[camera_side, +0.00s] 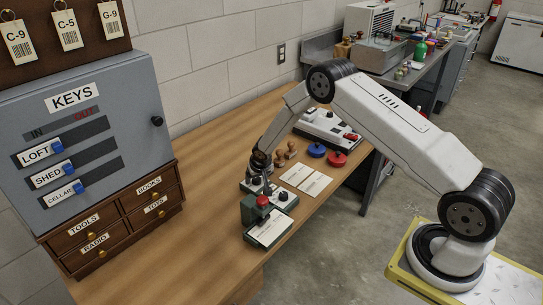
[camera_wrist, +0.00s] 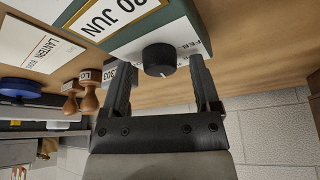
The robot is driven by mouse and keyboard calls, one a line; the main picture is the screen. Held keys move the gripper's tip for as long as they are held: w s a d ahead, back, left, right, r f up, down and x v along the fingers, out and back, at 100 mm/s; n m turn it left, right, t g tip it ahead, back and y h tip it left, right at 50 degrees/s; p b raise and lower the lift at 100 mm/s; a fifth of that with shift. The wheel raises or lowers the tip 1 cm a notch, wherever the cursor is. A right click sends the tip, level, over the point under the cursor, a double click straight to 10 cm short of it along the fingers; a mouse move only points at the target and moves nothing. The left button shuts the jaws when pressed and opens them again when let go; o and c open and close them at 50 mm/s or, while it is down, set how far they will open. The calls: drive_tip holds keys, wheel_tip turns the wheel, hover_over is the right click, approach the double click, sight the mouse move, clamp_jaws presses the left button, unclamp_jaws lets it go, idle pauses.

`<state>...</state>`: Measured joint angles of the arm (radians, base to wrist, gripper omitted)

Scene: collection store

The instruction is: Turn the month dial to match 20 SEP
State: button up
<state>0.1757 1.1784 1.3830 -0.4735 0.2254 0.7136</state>
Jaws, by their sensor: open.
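The month dial (camera_wrist: 160,60) is a round black knob with a pale pointer mark. It sits on the white face of a green-edged date device (camera_wrist: 125,47), with part of a month label, apparently "FEB", beside it. A yellow-framed window (camera_wrist: 110,16) shows "JUN" after a partly cut-off number that looks like 20. In the wrist view my gripper (camera_wrist: 160,72) is open, with one finger on each side of the dial and visible gaps to it. In the side view, my gripper (camera_side: 262,165) is over the device, which is partly hidden.
A green stamping press (camera_side: 267,228) with a red knob stands in front of the device. White cards (camera_side: 303,180), wooden stamps (camera_side: 285,152), and blue (camera_side: 316,150) and red (camera_side: 337,159) round pads lie near. A key cabinet (camera_side: 85,120) stands left.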

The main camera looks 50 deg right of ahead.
clamp_jaws()
drive_tip(key=shift+m, duration=0.6)
unclamp_jaws()
drive_tip(key=shift+r, duration=0.1)
idle(0.3)
drive_tip(key=v, duration=0.7)
drive_tip(key=shift+a+r, duration=0.2)
drive_tip(key=shift+a, duration=0.05)
drive_tip(key=shift+s, duration=0.1)
idle(0.3)
